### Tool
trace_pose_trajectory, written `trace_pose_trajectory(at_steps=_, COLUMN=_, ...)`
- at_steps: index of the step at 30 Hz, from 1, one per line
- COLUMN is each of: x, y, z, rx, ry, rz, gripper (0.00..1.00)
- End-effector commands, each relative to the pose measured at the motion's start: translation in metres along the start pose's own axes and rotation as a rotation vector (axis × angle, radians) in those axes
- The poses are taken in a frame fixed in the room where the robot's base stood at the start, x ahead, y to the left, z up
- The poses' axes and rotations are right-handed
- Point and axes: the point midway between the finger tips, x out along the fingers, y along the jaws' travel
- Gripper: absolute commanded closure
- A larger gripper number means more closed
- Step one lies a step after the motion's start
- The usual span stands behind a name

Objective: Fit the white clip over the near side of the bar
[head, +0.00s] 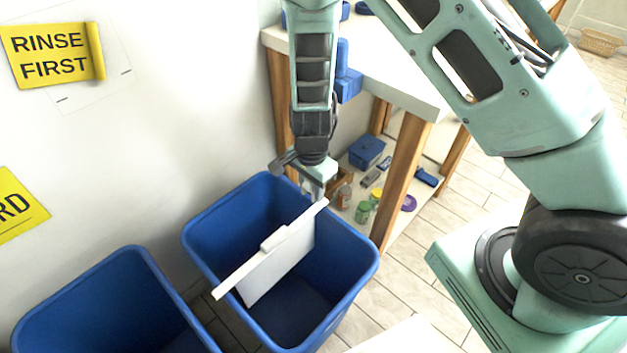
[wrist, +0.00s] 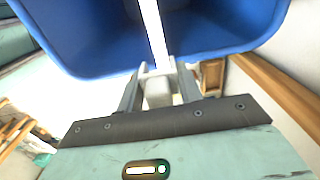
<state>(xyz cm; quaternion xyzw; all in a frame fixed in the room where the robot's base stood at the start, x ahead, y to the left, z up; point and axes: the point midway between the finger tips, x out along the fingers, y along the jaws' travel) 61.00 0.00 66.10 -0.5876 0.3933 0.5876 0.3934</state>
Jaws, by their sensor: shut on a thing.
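The white bar (head: 240,277) lies across the top of a blue bin, with a white panel (head: 285,265) hanging below it and a small white block (head: 274,238) at its middle. My gripper (head: 318,183) is over the bin's far right rim, at the bar's upper end. In the wrist view, my gripper (wrist: 158,92) is shut on the white clip (wrist: 158,94), between the two grey fingers. The clip's prongs point toward the bar (wrist: 151,30) and appear one on each side of its end. I cannot tell whether the clip is seated on it.
The blue bin (head: 350,262) stands beside another blue bin (head: 85,285) at lower left. A wooden-legged table (head: 405,85) with a low shelf of jars and blue boxes is behind the gripper. The white wall with yellow signs (head: 55,55) is at left.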

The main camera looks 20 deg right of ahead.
Motion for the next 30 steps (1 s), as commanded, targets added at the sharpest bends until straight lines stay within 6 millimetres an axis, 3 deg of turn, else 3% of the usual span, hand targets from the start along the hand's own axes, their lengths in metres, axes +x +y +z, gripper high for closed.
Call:
trace_pose_trajectory(at_steps=8, x=0.019, y=0.000, z=0.000, rx=0.000, ry=0.000, rz=0.001, gripper=0.86)
trace_pose_trajectory(at_steps=21, x=0.066, y=0.000, z=0.000, rx=0.000, ry=0.000, rz=0.001, gripper=0.86)
trace_pose_trajectory(at_steps=23, x=0.058, y=0.000, z=0.000, rx=0.000, ry=0.000, rz=0.000, gripper=0.86)
trace_pose_trajectory(at_steps=30, x=0.056, y=0.000, z=0.000, rx=-0.001, ry=0.000, rz=0.001, gripper=0.86)
